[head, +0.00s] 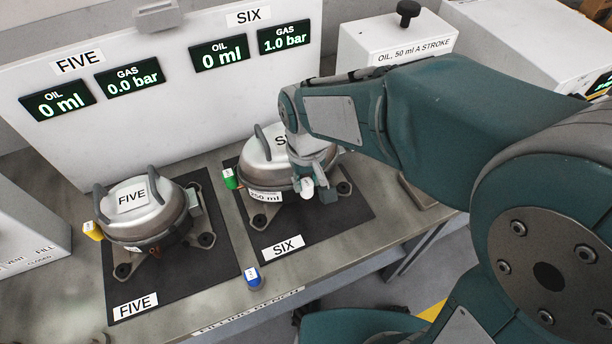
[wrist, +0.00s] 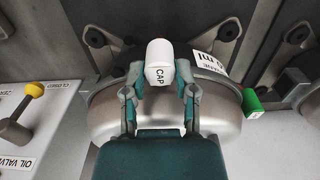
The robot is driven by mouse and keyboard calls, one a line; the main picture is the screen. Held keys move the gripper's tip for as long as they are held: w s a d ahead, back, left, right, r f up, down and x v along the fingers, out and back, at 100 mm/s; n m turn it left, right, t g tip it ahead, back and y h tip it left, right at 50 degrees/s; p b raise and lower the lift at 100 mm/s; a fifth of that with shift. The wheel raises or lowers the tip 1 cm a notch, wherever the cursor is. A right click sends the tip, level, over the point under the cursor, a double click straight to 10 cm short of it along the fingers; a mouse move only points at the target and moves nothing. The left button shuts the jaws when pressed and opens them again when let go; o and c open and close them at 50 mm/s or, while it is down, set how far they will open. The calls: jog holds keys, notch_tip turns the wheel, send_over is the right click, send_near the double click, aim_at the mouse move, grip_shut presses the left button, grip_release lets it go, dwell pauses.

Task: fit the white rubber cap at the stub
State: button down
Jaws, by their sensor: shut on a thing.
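My gripper (head: 312,184) is in front of the compressor marked SIX (head: 262,180), at its front right side. In the wrist view my gripper (wrist: 161,80) is shut on the white cap (wrist: 160,60), lettered CAP, with one finger at each side. The white cap (head: 307,188) also shows in the head view as a small white piece at the fingers. Compressor SIX's steel shell (wrist: 105,112) lies behind the fingers in the wrist view. I cannot make out the stub; the cap and gripper may hide it. Whether the cap touches anything is unclear.
A green cap (head: 229,178) is at SIX's left side. Compressor FIVE (head: 140,212) stands left with a yellow cap (head: 92,231). A blue cap (head: 252,277) stands near the bench's front edge. Displays (head: 218,54) stand behind. An oil valve (wrist: 18,128) shows in the wrist view.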

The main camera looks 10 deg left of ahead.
aim_at(307, 182)
jog(key=shift+f, duration=0.65)
jog(key=shift+c, duration=1.6)
grip_release()
notch_tip(307, 182, up, 12)
jog(key=s+d+m+t, duration=0.2)
jog(key=s+d+m, duration=0.1)
jog(key=d, duration=0.7)
jog(key=s+d+r+m+t, duration=0.1)
jog(key=s+d+m+t, duration=0.2)
jog(key=d, duration=0.7)
jog(key=shift+s+r+t, duration=0.15)
jog(key=shift+s+t, duration=0.15)
jog(key=shift+s, duration=0.9)
